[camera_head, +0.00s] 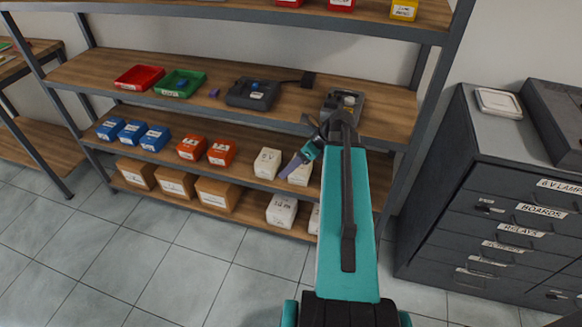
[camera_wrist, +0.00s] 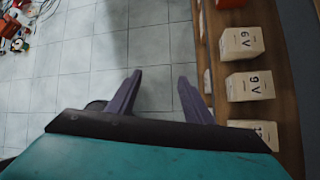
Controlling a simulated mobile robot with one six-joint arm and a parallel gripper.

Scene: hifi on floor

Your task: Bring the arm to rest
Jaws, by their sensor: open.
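My gripper shows in the wrist view (camera_wrist: 158,90) with its two purple-grey fingers spread apart. Nothing is between the fingers; only tiled floor shows beyond them. In the head view my gripper (camera_head: 291,164) is in front of the lower shelf, near the white boxes. My teal arm reaches forward from the bottom of the head view and bends down and left at its far end. I cannot tell from the head view how far the fingers are from the boxes.
A shelving unit (camera_head: 165,107) stands ahead, with a red tray (camera_head: 139,77), a green tray (camera_head: 180,83) and a dark device (camera_head: 252,94). White boxes (camera_wrist: 249,86) sit right of my fingers. A dark drawer cabinet (camera_head: 500,215) stands right. Floor (camera_head: 190,255) is clear at left.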

